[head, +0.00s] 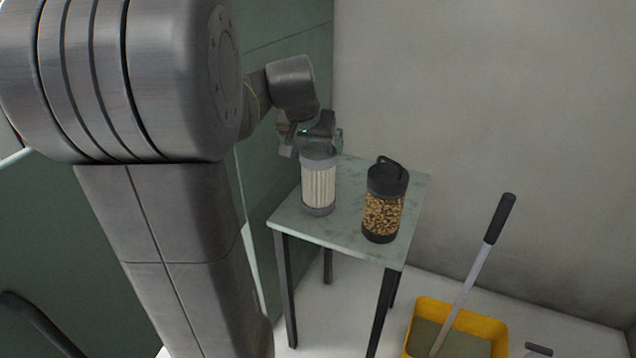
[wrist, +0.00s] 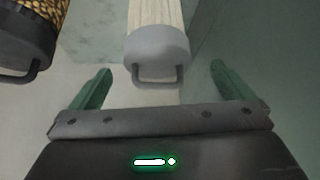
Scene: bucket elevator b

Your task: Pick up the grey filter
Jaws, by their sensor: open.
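The grey filter (head: 318,185) stands upright on a small table, with a pale pleated body between grey end caps. In the wrist view the filter (wrist: 158,45) is at the top centre, its grey cap and wire-like handle facing my gripper. My gripper (wrist: 160,85) is open, with its two green fingers apart. The handle lies in line with the space between the fingers, and nothing is held. In the head view my gripper (head: 312,142) is just above and behind the filter's top, and the fingers are partly hidden there.
A dark-capped jar of brown pellets (head: 383,205) stands to the right of the filter on the small table (head: 335,238); the jar also shows in the wrist view (wrist: 28,35). A yellow bucket (head: 495,325) with a long-handled tool (head: 480,265) stands on the floor. Walls rise behind.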

